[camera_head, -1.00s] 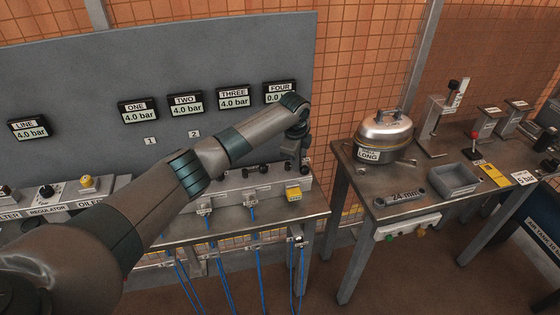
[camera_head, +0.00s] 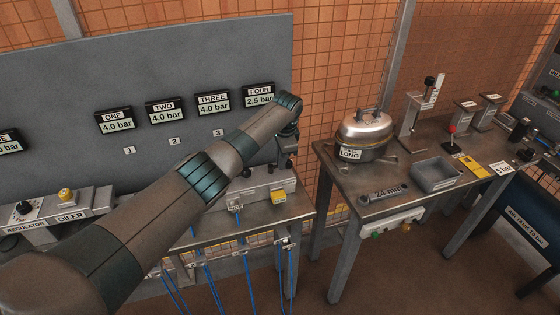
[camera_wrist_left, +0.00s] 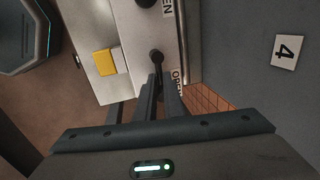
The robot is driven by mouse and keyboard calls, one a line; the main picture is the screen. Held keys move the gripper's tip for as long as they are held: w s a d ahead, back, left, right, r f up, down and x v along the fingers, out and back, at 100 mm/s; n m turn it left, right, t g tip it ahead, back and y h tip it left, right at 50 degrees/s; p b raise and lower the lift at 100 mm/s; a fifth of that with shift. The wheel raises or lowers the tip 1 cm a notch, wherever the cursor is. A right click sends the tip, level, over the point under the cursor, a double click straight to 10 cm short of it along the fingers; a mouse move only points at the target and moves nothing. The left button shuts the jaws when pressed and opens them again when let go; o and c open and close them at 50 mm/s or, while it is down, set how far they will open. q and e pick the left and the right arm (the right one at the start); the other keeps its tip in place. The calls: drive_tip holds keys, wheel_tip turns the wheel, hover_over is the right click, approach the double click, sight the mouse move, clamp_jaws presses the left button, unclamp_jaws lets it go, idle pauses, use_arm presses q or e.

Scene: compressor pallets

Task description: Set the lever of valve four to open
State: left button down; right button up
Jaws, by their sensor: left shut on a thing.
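My left gripper (camera_head: 284,160) reaches to the right end of the valve manifold (camera_head: 262,185). In the left wrist view its fingers (camera_wrist_left: 160,84) are shut on the dark lever of valve four (camera_wrist_left: 156,58), whose round end shows between and beyond them. An OPEN label (camera_wrist_left: 177,80) is beside the lever, and a plate with the number 4 (camera_wrist_left: 286,52) is on the panel. Gauge FOUR (camera_head: 258,95) reads 2.5 bar. Gauges ONE, TWO and THREE read 4.0 bar. In the head view my wrist hides most of the lever. My right gripper is out of view.
A grey panel (camera_head: 60,80) stands behind the manifold. A yellow block (camera_head: 278,196) is at the manifold's front. Blue hoses (camera_head: 250,270) hang below. A workbench (camera_head: 345,195) to the right holds a metal pot (camera_head: 365,130), a wrench (camera_head: 385,193) and a grey tray (camera_head: 436,186).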

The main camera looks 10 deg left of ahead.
use_arm(q)
drive_tip(key=shift+d+f, duration=0.1)
drive_tip(key=shift+d, duration=0.35)
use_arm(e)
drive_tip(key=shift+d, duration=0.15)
use_arm(q)
drive_tip(key=c, duration=2)
unclamp_jaws()
drive_tip(key=shift+o, duration=0.7)
drive_tip(key=shift+w+d, duration=0.1)
drive_tip(key=shift+w, duration=0.1)
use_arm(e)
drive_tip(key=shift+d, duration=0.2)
